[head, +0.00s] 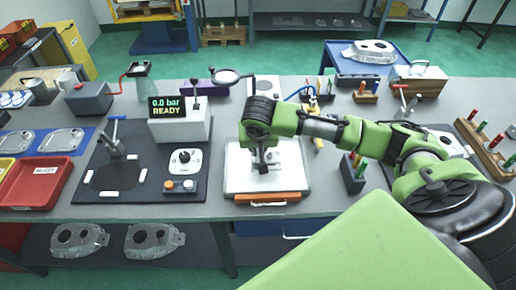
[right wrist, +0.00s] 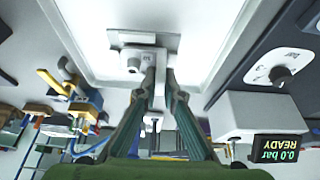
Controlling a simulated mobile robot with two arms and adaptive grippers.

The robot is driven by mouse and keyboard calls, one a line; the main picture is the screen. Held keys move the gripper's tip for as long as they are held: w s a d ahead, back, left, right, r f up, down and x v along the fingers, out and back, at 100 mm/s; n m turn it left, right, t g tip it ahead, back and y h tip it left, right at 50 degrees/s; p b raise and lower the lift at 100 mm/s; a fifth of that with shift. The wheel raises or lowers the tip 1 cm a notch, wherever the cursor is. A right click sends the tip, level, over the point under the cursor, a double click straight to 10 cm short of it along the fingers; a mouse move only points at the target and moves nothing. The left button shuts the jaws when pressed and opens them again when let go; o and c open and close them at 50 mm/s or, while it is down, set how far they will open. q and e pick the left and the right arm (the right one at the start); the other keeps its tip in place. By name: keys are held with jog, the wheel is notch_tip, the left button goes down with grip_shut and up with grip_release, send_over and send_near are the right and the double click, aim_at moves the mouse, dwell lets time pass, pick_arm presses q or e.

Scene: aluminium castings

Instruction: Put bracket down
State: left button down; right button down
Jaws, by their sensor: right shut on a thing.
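My right gripper (head: 262,168) points down over a white panel (head: 236,178) with an orange front edge on the bench. In the right wrist view its two fingers (right wrist: 160,72) are closed on a pale grey part with a round boss, which I take to be the bracket (right wrist: 133,63). The bracket is mostly hidden by the gripper in the head view. It is over the white panel; I cannot tell whether it touches it. My left gripper is not in view.
A test station (head: 182,130) reading "0.0 bar READY" stands left of the panel. A magnifier (head: 226,77) is behind it. A dark block with coloured pegs (head: 353,173) is close on the right. A red tray (head: 38,184) lies far left.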

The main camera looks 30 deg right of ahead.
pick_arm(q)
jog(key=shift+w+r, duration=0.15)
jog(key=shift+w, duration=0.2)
pick_arm(e)
jog(key=shift+f, duration=0.2)
jog(key=shift+f, duration=0.15)
jog(key=c, duration=2.2)
grip_release()
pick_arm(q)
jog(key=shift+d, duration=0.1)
pick_arm(e)
jog(key=shift+o, duration=0.2)
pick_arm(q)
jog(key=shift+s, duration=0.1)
pick_arm(e)
jog(key=shift+r, duration=0.35)
pick_arm(q)
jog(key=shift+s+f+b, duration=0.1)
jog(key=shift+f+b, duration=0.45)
jog(key=shift+b, duration=0.05)
pick_arm(e)
jog(key=v, duration=1.1)
jog(key=shift+s+r, duration=0.2)
jog(key=shift+r, duration=0.05)
jog(key=shift+a, duration=0.15)
